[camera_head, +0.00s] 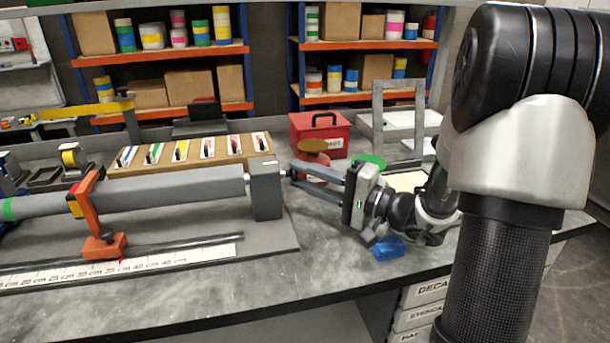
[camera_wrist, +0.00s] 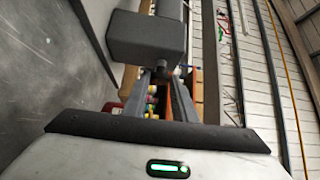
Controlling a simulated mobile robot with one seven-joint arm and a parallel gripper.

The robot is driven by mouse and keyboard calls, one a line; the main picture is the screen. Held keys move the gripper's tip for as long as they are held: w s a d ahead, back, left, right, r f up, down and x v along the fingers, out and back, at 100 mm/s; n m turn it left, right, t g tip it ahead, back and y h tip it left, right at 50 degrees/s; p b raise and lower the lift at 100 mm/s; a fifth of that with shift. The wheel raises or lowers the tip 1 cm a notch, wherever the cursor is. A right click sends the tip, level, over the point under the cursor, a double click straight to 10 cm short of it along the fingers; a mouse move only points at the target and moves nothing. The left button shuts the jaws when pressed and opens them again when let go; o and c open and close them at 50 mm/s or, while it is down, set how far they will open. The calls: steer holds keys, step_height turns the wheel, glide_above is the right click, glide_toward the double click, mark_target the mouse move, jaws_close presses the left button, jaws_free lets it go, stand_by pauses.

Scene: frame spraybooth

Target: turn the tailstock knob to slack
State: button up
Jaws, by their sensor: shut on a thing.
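The tailstock (camera_head: 266,192) is a dark grey block at the right end of a long grey tube (camera_head: 170,190). Its small knob (camera_head: 284,174) sticks out of the block's right face and is mostly hidden by my fingertips. My gripper (camera_head: 293,173) reaches in from the right, roughly level, with its two fingers closed on the knob. In the wrist view, the tailstock block (camera_wrist: 147,37) fills the upper middle, and my gripper (camera_wrist: 174,76) meets the knob at its lower right corner. I cannot tell the knob's turn angle.
An orange stand (camera_head: 90,210) holds the tube, with a white ruler strip (camera_head: 150,265) in front. A red box (camera_head: 320,133) stands behind my fingers, with a wooden board of colored cards (camera_head: 190,152) to its left. A blue object (camera_head: 388,249) lies below my wrist. The front bench is clear.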

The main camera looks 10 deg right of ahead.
steer(key=shift+f+n, duration=0.1)
steer(key=shift+n, duration=0.2)
stand_by(0.4)
steer(key=o, duration=1)
